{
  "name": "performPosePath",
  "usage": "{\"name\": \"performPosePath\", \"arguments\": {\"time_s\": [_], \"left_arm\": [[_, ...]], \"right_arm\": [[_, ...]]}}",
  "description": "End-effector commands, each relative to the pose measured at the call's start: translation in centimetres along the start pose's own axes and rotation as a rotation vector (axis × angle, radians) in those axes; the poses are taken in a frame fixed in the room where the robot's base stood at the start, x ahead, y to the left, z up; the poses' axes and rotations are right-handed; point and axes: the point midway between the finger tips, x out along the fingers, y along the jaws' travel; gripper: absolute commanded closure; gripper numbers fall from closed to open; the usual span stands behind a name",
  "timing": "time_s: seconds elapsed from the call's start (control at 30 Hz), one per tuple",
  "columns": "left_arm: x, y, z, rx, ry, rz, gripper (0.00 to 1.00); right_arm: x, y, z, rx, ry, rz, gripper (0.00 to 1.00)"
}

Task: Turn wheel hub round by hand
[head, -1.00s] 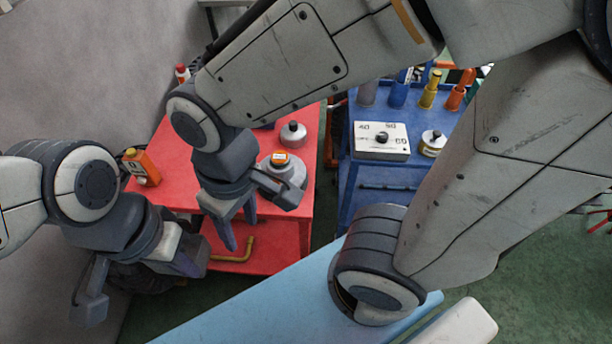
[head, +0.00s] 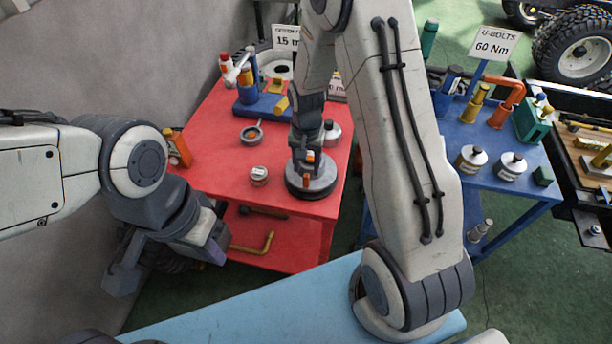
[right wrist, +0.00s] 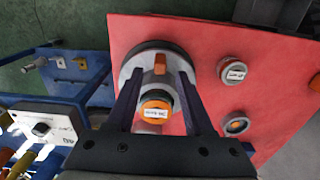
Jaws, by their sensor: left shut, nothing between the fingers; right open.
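The wheel hub (head: 312,190) is a round grey part with a dark rim, flat on the red table near its right front. In the right wrist view the hub (right wrist: 135,63) has an orange tab and a round orange, labelled cap in its middle. My right gripper (right wrist: 160,84) is open, with one finger on each side of the cap. In the head view it points down over the hub (head: 307,160); I cannot tell whether the fingers touch it. My left gripper (head: 213,250) is shut and empty, in front of the red table's left side, away from the hub.
On the red table (head: 220,165) a small labelled can (head: 259,175), an orange-centred ring (head: 251,133) and a silver weight (head: 331,132) stand near the hub. An orange box (head: 177,148) is at the left edge. A blue trolley (head: 510,193) stands right.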

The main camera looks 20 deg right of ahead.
Motion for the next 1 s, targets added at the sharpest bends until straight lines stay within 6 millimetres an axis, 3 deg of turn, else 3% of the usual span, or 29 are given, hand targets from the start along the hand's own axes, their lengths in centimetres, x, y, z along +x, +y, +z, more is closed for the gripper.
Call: {"name": "performPosePath", "arguments": {"time_s": [0.1,0.3,0.67,0.7,0.83,1.0], "left_arm": [[-0.5,0.0,0.0,0.0,0.0,0.0,1.0],[-0.9,0.1,-0.1,-0.001,0.0,0.0,1.0],[-0.9,0.1,-0.1,-0.001,0.0,0.0,1.0],[-0.9,0.1,-0.1,-0.001,0.0,0.0,1.0],[-0.9,0.1,-0.1,-0.001,0.0,0.0,1.0],[-0.9,0.1,-0.1,-0.001,0.0,0.0,1.0]], "right_arm": [[2.2,0.1,0.1,-0.001,-0.004,0.003,0.47],[4.7,0.0,0.1,-0.001,-0.002,0.001,0.47],[5.5,0.0,0.0,-0.002,0.001,-0.001,0.47],[5.4,0.0,0.0,-0.002,0.001,-0.001,0.51],[5.4,0.0,0.0,-0.002,0.0,0.0,1.0],[5.4,0.0,0.0,-0.002,0.0,0.0,1.0]]}}
